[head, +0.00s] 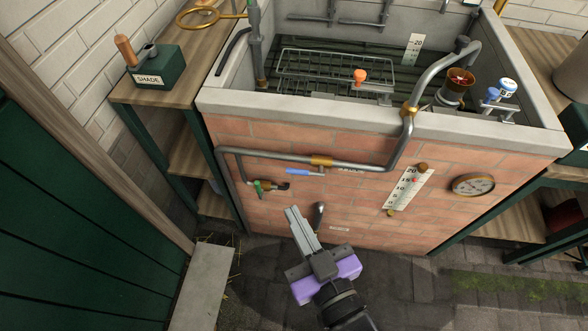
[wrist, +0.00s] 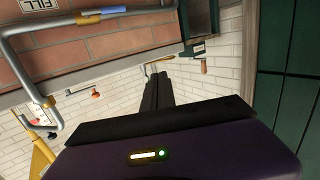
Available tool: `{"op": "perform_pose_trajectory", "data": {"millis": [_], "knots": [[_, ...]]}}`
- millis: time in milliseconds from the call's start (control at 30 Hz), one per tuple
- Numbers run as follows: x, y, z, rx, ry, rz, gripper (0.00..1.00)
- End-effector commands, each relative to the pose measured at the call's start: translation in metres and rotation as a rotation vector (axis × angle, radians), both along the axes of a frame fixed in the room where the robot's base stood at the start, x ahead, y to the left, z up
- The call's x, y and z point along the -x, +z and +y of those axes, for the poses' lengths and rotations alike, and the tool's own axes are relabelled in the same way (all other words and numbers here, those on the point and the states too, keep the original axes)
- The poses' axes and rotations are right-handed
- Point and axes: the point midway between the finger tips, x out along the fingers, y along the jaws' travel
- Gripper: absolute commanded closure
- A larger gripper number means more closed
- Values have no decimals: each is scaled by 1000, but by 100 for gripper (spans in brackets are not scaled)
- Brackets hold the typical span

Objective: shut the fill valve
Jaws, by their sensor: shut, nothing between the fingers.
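The valve with a blue lever (head: 299,171) sits on the grey pipe (head: 268,156) along the brick front of the trough, at a brass fitting (head: 321,161). The lever points left, roughly along the pipe. A small label (head: 350,169) beside it is too small to read in the head view; the wrist view shows a label reading FILL (wrist: 38,4) near the blue lever (wrist: 114,10). My gripper (head: 291,209) is shut and empty, below the lever and apart from it. Its dark fingers also show in the wrist view (wrist: 158,82).
A green-handled tap (head: 260,187) sits left of the lever. A scale plate (head: 409,188) and a round gauge (head: 473,185) are on the brick to the right. An orange knob (head: 360,76) stands inside the trough (head: 290,108). A green door (head: 70,220) is at left.

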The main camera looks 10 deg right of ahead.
Motion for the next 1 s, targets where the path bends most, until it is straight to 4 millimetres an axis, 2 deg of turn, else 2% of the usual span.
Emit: {"op": "perform_pose_trajectory", "data": {"millis": [33,200,333,467,567,633,833,1000], "knots": [[-13,1,12,6,8,4,100],[-50,-2,43,31,-1,53,100],[-77,-1,61,51,-41,95,100],[-102,1,69,67,-128,143,100],[-117,0,64,68,-236,190,100],[-121,-5,54,64,-319,224,100],[-109,-32,15,39,-521,318,100],[-103,-38,3,-4,-582,348,100]]}}
